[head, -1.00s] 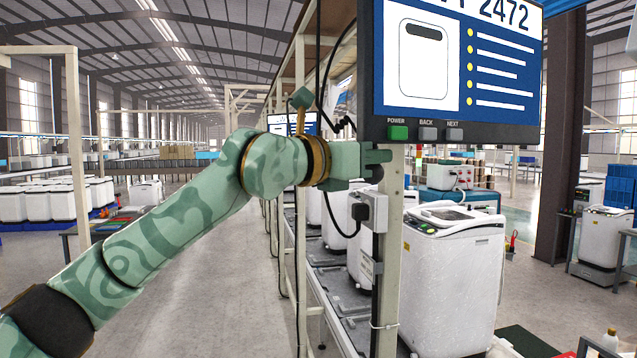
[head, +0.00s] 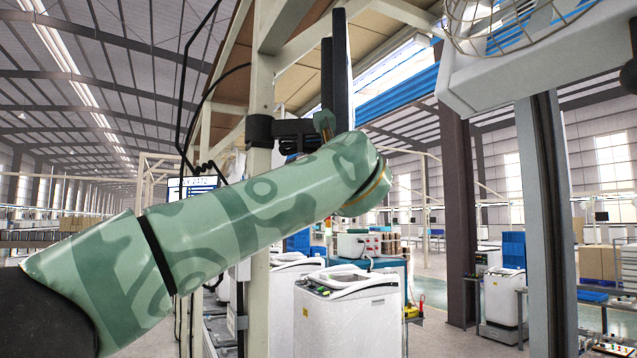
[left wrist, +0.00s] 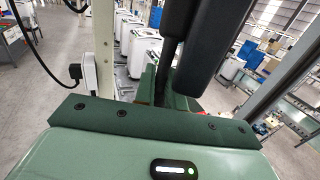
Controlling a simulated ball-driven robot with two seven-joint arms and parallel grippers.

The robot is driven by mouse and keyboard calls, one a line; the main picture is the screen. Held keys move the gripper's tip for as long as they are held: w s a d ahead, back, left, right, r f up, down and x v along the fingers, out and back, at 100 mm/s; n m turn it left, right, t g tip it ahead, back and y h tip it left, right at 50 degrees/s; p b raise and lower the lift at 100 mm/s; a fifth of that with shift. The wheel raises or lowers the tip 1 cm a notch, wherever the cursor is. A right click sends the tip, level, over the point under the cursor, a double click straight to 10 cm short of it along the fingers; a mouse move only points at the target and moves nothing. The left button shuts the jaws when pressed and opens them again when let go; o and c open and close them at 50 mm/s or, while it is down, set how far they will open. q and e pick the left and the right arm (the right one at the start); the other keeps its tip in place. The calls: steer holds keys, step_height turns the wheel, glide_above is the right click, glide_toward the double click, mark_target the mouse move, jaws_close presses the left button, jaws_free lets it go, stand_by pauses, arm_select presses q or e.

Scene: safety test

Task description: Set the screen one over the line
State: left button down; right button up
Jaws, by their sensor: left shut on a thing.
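The screen (head: 341,70) is seen edge-on in the head view as a thin dark upright slab, its face out of sight. A black bracket (head: 283,131) joins it to a pale post (head: 261,150). In the left wrist view, my left gripper (left wrist: 160,82) is shut on the screen, whose dark edge (left wrist: 218,45) rises just beyond the green palm. The fingertips are mostly hidden. My right gripper is out of view. I cannot make out the line clearly.
White washing machines (head: 348,312) stand below the post. A caged fan (head: 510,22) hangs at the upper right above a grey upright (head: 545,200). A dark column (head: 459,170) stands farther back. A loose black cable (head: 190,95) hangs left of the post.

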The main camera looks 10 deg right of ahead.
arm_select(q)
steer(key=shift+w+d+f+n+y+p, duration=0.2)
steer(key=shift+w+d+f+y, duration=0.1)
steer(key=shift+d+f, duration=0.15)
steer(key=shift+w+d+f+n+y+p, duration=0.1)
steer(key=shift+w+d+f+n+y, duration=0.1)
steer(key=shift+d+f+y, duration=0.25)
steer(key=shift+d+r, duration=0.1)
steer(key=c, duration=1.5)
jaws_free()
steer(key=o, duration=0.3)
steer(key=shift+s+d, duration=0.1)
steer(key=shift+d, duration=0.1)
steer(key=shift+o, duration=0.2)
steer(key=s+b, duration=0.8)
steer(key=s, duration=0.7)
steer(key=shift+a+b, duration=0.3)
steer(key=shift+b, duration=0.1)
